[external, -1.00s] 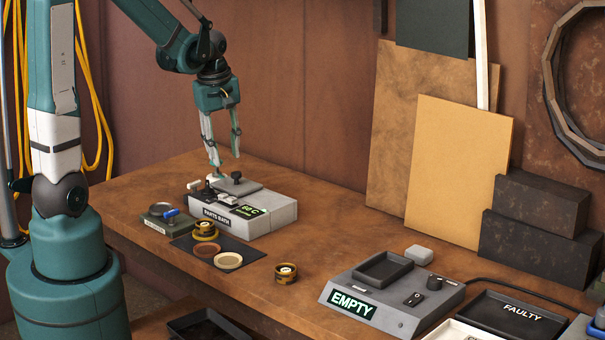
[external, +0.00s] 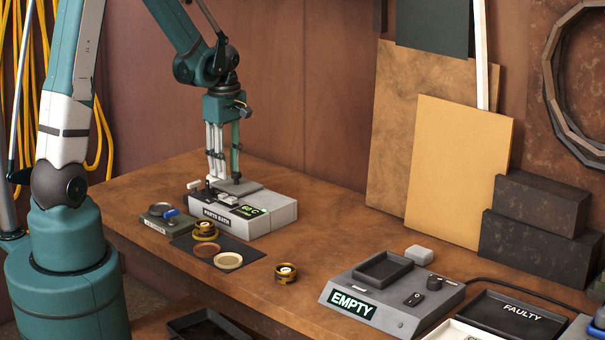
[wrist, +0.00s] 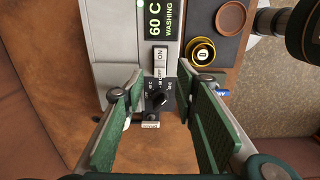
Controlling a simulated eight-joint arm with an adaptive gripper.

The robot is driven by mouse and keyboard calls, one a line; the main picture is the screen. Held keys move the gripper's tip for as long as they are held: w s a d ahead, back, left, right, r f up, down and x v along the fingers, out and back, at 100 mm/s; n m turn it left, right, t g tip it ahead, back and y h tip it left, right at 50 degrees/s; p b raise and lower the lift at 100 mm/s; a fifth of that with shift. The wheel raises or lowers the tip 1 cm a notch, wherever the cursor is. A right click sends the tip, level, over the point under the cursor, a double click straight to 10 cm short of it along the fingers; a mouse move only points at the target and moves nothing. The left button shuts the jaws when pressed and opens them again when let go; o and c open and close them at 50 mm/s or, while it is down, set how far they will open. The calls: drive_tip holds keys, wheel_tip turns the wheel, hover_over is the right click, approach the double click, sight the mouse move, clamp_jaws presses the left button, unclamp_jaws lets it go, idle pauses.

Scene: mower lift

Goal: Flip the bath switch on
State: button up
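The parts bath (external: 272,214) is a grey box on the bench, with a green display reading 60 C. In the wrist view the display (wrist: 162,20) reads 60 C WASHING in green. Below it is a pale switch (wrist: 161,56) marked ON, and below that a black dial (wrist: 157,98) with temperature marks. Which way the switch is tipped is hard to tell. My gripper (external: 226,178) is low over the back of the bath. In the wrist view my gripper (wrist: 161,90) is open, its green-padded fingers apart on either side of the dial, with nothing held.
A dark mat (external: 233,249) in front of the bath holds brass and cream round parts. A brass part (external: 286,273) stands to its right. A small green box (external: 160,219) stands left of the bath. A grey station reading EMPTY (external: 395,290) and a FAULTY tray (external: 510,315) stand at right.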

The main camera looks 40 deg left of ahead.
sight(228, 199)
drive_tip(key=shift+f, duration=0.15)
drive_tip(key=shift+f, duration=3.75)
drive_tip(key=c, duration=0.9)
